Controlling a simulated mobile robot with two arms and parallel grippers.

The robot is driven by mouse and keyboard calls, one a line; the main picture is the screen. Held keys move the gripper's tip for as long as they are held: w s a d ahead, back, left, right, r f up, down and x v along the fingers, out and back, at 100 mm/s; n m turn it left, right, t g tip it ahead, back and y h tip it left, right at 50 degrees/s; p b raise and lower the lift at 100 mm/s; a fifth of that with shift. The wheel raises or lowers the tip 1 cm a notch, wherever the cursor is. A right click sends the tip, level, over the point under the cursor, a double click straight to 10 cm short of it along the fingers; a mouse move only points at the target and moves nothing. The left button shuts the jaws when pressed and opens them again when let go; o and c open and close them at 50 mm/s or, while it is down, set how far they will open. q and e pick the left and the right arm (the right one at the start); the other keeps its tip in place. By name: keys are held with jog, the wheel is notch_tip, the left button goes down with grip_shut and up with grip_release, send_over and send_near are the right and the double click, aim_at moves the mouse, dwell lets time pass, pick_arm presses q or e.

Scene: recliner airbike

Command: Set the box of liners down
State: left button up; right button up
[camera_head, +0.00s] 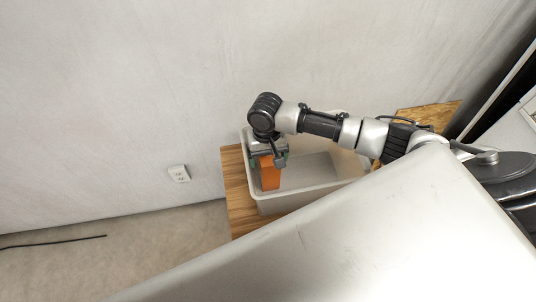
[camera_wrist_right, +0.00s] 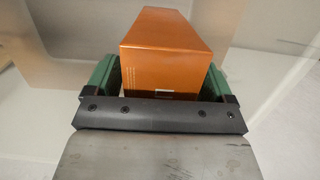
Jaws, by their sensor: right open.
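The box of liners (camera_head: 269,175) is orange and stands upright inside a pale grey bin (camera_head: 310,192), at the bin's left end. My right gripper (camera_head: 270,158) is above the box, pointing down, with its fingers on either side of it. In the right wrist view the orange box (camera_wrist_right: 168,55) sits between the green fingers (camera_wrist_right: 162,82) of the open gripper. A narrow gap shows beside the box on each side. The box's lower end is hard to see in both views. My left gripper is not in view.
The bin stands on a wooden surface (camera_head: 237,190) against a pale wall (camera_head: 130,90) with a power outlet (camera_head: 179,173). The right part of the bin floor looks empty. A large pale panel (camera_head: 350,245) fills the foreground. A dark cable (camera_head: 60,241) lies on the floor at left.

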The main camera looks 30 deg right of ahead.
jog(key=r, duration=0.4)
jog(key=w+r, duration=0.1)
jog(key=r, duration=0.7)
jog(key=shift+w+d+r, duration=0.1)
jog(key=shift+w+d, duration=0.1)
jog(key=shift+w, duration=0.15)
